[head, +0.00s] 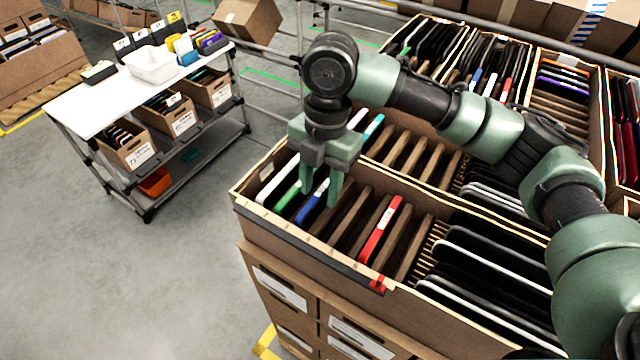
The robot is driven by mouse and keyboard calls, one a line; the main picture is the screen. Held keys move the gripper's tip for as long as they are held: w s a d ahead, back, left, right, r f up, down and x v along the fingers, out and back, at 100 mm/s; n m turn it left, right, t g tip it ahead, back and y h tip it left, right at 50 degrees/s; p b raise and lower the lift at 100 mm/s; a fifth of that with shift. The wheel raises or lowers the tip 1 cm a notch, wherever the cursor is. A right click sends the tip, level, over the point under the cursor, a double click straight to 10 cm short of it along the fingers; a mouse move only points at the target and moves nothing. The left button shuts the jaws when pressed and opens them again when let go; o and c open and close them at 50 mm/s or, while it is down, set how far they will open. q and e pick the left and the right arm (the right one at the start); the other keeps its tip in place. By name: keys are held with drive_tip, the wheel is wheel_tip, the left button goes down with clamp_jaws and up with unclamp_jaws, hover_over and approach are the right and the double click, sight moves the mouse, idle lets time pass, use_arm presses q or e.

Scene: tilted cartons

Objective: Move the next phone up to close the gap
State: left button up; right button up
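A carton with slotted dividers (300,240) holds a row of upright, slightly tilted phones. From the left stand a white phone (274,180), a green phone (286,194) and a blue phone (311,206). Empty slots lie between the blue phone and a red phone (380,230) further right. My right gripper (321,198) points down over the blue phone, its two fingers apart, one on each side of the phone's upper part. A gap shows between the fingers; contact with the phone cannot be made out. My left gripper is out of view.
More cartons with phones and dividers adjoin behind and to the right. A red clip (377,284) sits on the carton's front edge. A white-topped cart (105,95) with bins stands at the left. The grey floor between is clear.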

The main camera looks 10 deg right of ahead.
drive_tip(key=r, duration=0.2)
drive_tip(key=r+b, duration=0.1)
drive_tip(key=r, duration=0.3)
drive_tip(key=shift+w+d+r+b, duration=0.25)
drive_tip(key=shift+w+r+b, duration=0.05)
drive_tip(key=shift+r, duration=0.6)
wheel_tip(320, 180, up, 7)
drive_tip(key=p, duration=0.8)
drive_tip(key=shift+f, duration=0.1)
